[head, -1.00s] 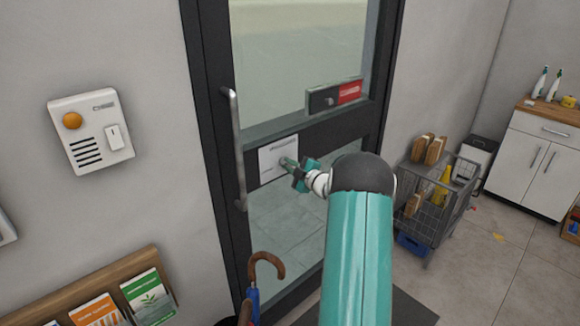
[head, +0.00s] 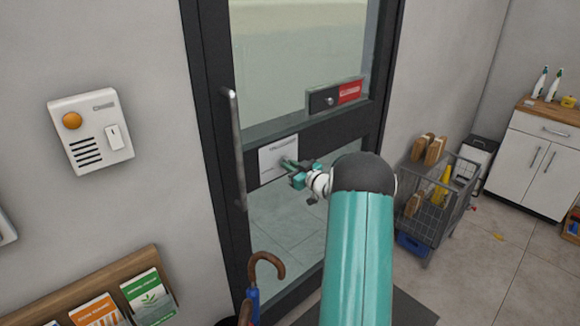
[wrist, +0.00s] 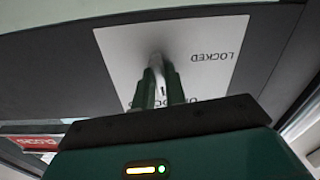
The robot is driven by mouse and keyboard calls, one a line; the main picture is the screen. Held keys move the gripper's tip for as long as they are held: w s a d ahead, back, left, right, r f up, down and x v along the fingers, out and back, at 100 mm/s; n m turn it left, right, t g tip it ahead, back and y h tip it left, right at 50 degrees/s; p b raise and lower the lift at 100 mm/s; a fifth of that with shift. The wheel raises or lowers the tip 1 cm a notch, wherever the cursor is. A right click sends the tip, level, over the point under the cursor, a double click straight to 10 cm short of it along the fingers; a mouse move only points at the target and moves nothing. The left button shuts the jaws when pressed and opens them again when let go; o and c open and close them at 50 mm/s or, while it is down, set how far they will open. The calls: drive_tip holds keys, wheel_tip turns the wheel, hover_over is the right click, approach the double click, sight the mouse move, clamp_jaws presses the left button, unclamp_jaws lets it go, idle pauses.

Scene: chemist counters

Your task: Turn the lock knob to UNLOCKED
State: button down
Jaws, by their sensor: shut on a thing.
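The lock knob (wrist: 156,65) is a grey metal piece on a white plate (wrist: 118,48) on the door's dark crossbar. My gripper (head: 290,164) is at the plate in the head view. In the wrist view my gripper (wrist: 160,88) is shut on the knob, with a teal finger on each side. The word LOCKED shows upside down on the right of the plate. Other lettering near the fingers is partly hidden. In the head view the fingers cover most of the knob and the plate lettering is too small to read.
A vertical handle (head: 236,150) is left of the plate. A black and red sign (head: 335,95) sits above it on the glass door. An umbrella (head: 265,265) stands below. A wire cart (head: 435,205) is to the right. An intercom (head: 90,130) is on the left wall.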

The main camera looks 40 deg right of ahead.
drive_tip(key=shift+m, duration=0.8)
drive_tip(key=c, duration=1.4)
unclamp_jaws()
drive_tip(key=shift+c, duration=0.2)
drive_tip(key=s, duration=1.3)
drive_tip(key=shift+s+d, duration=0.15)
drive_tip(key=shift+s, duration=0.25)
